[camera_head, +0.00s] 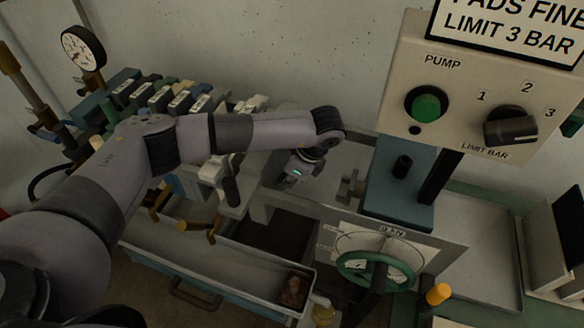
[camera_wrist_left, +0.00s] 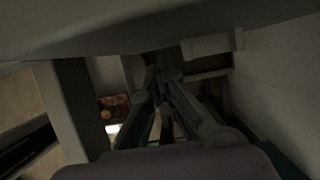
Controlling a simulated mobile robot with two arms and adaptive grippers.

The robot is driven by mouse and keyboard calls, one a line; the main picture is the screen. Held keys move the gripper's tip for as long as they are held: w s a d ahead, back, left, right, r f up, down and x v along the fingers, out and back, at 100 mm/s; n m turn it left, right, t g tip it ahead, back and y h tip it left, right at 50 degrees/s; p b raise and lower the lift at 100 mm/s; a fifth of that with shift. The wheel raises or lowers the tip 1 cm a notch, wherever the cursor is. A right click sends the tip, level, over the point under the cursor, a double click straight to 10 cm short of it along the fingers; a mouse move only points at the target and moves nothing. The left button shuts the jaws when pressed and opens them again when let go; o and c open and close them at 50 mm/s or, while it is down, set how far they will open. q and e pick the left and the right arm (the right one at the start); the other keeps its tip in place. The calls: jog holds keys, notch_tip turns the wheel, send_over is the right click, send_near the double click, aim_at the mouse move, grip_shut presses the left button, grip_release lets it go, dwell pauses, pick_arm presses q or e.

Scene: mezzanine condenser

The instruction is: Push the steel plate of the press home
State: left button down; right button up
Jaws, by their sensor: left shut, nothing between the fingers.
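The press holds a row of labelled plates (camera_head: 160,95) in blue, green and grey at the left of the head view. A pale grey upright plate (camera_head: 232,192) stands at the near right end of this row, partly behind my arm; I cannot tell for sure that it is the steel plate. My left arm reaches over the row, and my left gripper (camera_head: 297,172) points down right of it, its tips hard to make out. In the dim left wrist view the dark fingers (camera_wrist_left: 160,108) are shut and empty; contact cannot be told. My right gripper is not in view.
A blue block (camera_head: 398,188) with a T-shaped screw stands right of my gripper. A control box (camera_head: 470,95) hangs above it, and a green handwheel (camera_head: 376,270) sits in front. A tray (camera_head: 215,275) lies below the plates. A round gauge (camera_head: 83,48) is at far left.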

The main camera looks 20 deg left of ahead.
aim_at(268, 178)
pick_arm(q)
jog(key=shift+a+f, duration=0.1)
jog(key=shift+f, duration=0.25)
jog(key=shift+a+b, duration=0.55)
jog(key=shift+a, duration=1.9)
jog(key=shift+d+r, duration=0.1)
